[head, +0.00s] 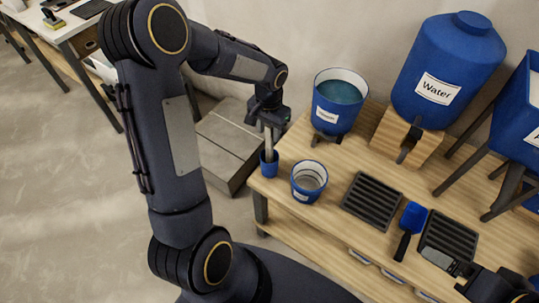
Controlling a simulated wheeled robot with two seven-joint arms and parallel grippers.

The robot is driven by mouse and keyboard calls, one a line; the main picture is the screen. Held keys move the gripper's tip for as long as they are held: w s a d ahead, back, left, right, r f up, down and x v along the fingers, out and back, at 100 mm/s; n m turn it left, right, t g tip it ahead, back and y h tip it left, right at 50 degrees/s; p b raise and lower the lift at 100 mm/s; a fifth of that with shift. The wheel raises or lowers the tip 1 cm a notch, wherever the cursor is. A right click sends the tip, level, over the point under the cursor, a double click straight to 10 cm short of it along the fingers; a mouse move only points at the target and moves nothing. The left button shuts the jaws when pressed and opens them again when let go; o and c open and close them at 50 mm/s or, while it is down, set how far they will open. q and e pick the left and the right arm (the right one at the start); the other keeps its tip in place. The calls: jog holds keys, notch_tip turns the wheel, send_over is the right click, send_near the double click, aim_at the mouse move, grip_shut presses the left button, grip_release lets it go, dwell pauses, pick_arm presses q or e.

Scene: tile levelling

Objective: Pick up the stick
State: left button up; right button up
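The stick (268,143) is pale grey and stands upright in a small blue cup (269,166) at the left corner of the wooden table. My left gripper (269,118) points down at the stick's upper end, which is hidden by the fingers. I cannot tell whether the fingers are closed on it. My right gripper (452,268) is low at the right, over the table's front edge near a dark grooved tray, and its finger opening is unclear.
On the table (330,212) stand a small bucket (309,181), a bucket of bluish liquid (337,108) and a blue water tank (449,70). A grooved tray (371,200) and a blue brush (411,222) lie in front. Grey slabs (228,138) lie on the floor at left.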

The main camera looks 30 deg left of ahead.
pick_arm(q)
grip_shut()
jog(key=shift+r, duration=0.2)
